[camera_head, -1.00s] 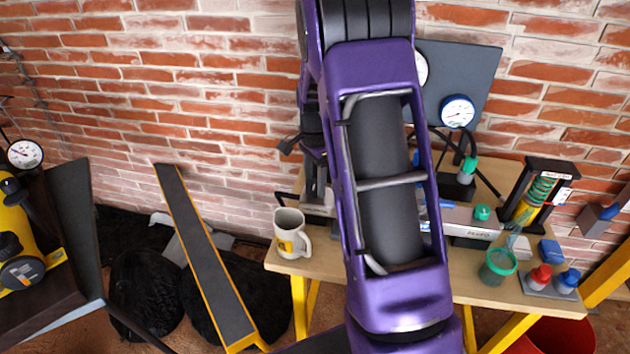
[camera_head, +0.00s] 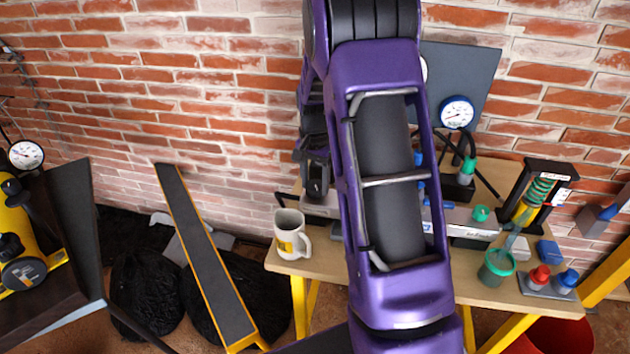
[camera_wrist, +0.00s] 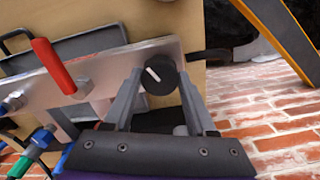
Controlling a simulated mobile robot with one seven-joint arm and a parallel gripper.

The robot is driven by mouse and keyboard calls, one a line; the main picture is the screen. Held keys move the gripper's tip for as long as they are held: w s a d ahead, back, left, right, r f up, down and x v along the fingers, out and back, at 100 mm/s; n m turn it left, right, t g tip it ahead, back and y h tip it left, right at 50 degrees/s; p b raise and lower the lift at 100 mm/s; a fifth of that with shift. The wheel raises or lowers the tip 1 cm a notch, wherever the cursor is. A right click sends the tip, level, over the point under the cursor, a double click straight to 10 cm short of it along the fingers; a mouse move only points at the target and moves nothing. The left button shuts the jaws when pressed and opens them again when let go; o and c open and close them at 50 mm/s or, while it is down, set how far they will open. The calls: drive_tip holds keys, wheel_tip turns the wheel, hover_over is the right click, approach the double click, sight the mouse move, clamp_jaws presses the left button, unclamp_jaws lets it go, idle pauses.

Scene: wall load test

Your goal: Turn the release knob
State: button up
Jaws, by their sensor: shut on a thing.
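The release knob (camera_wrist: 157,73) is round and black with a white pointer mark, on a pale metal plate (camera_wrist: 115,62) in the wrist view. The white mark is tilted. My gripper (camera_wrist: 161,88) has one finger on each side of the knob and is shut on it. In the head view my dark wrist (camera_head: 316,172) shows over the bench's left part. My purple arm covers much of the bench there, and I cannot make out the knob.
A white mug (camera_head: 289,236) stands on the left end of the wooden bench (camera_head: 330,268). A red handle (camera_wrist: 52,66) rises from the plate beside the knob. A gauge (camera_head: 456,112), a spring stand (camera_head: 537,195) and a green-rimmed cup (camera_head: 497,266) are to the right.

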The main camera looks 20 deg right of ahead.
sight(315, 185)
drive_tip(key=n, duration=0.6)
drive_tip(key=shift+p, duration=0.3)
drive_tip(key=n, duration=0.6)
drive_tip(key=shift+p, duration=0.35)
drive_tip(key=shift+n, duration=0.3)
drive_tip(key=o, duration=1.4)
drive_tip(key=shift+c, duration=0.2)
wheel_tip(315, 185, up, 18)
drive_tip(key=p, duration=0.1)
drive_tip(key=shift+f+p, duration=0.25)
drive_tip(key=shift+p, duration=0.1)
